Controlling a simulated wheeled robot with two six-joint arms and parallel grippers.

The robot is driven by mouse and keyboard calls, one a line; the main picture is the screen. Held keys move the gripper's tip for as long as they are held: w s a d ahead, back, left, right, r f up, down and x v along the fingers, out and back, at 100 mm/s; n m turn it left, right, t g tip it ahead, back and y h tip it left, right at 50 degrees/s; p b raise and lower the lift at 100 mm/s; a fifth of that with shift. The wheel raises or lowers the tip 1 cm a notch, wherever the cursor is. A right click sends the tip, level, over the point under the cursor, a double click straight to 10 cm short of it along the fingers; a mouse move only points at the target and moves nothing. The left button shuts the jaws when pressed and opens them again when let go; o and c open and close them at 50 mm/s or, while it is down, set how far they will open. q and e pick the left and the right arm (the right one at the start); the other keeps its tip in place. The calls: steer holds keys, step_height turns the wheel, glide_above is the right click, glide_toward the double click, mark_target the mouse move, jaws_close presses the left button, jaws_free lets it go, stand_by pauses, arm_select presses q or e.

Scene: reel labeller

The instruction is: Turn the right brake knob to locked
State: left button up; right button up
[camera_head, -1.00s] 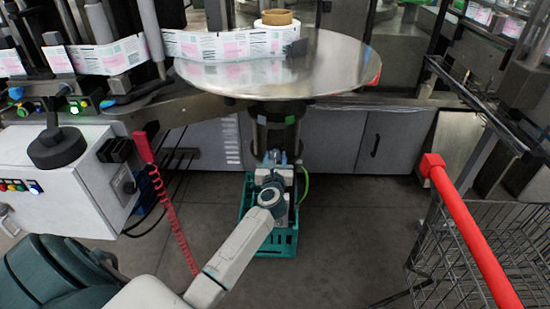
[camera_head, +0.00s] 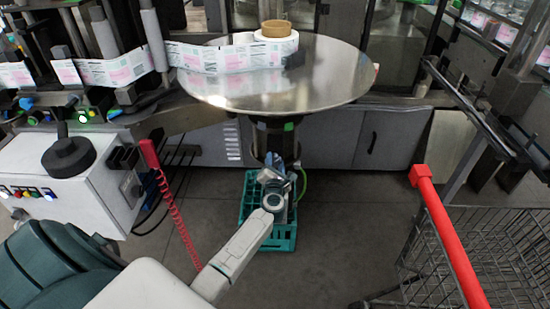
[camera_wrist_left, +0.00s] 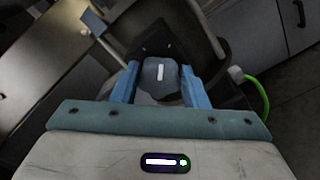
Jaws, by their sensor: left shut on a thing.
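The brake knob (camera_wrist_left: 160,76) is dark grey with a white bar mark on its face. It sits on a dark housing under the round metal table (camera_head: 335,85). In the left wrist view the white mark points nearly straight up and down. My left gripper (camera_wrist_left: 158,88) has its two blue fingers on either side of the knob, shut on it. In the head view the left gripper (camera_head: 276,163) reaches the column below the table, and it hides the knob there. I cannot read any locked or unlocked label. My right gripper is not in view.
A green crate (camera_head: 284,240) stands on the floor under the gripper. A wire cart with a red handle (camera_head: 445,235) is at the right. A white control box (camera_head: 60,195) and a red coiled cable (camera_head: 172,205) are at the left. A label roll (camera_head: 276,30) lies on the table.

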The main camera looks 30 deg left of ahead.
arm_select(q)
steer(key=m+p, duration=0.3)
steer(key=m, duration=0.1)
steer(key=shift+r+m, duration=0.15)
steer(key=shift+m, duration=0.15)
steer(key=m+p, duration=0.3)
steer(key=shift+m, duration=0.4)
steer(key=m+p, duration=0.3)
steer(key=m, duration=0.2)
steer(key=shift+f, duration=0.2)
steer(key=m+p, duration=0.3)
steer(key=m, duration=0.2)
steer(key=shift+f+m, duration=0.1)
steer(key=shift+m, duration=0.3)
steer(key=m+p, duration=0.2)
steer(key=m, duration=0.2)
steer(key=m+p, duration=0.1)
steer(key=m, duration=0.2)
steer(key=m+p, duration=0.1)
steer(key=m, duration=0.2)
steer(key=shift+s+a+f, duration=0.1)
steer(key=shift+a+f, duration=0.05)
steer(key=m+p, duration=0.1)
steer(key=m, duration=0.4)
steer(key=shift+a, duration=0.1)
steer(key=shift+s+m+p, duration=0.1)
steer(key=shift+m+p, duration=0.4)
steer(key=shift+m, duration=2.2)
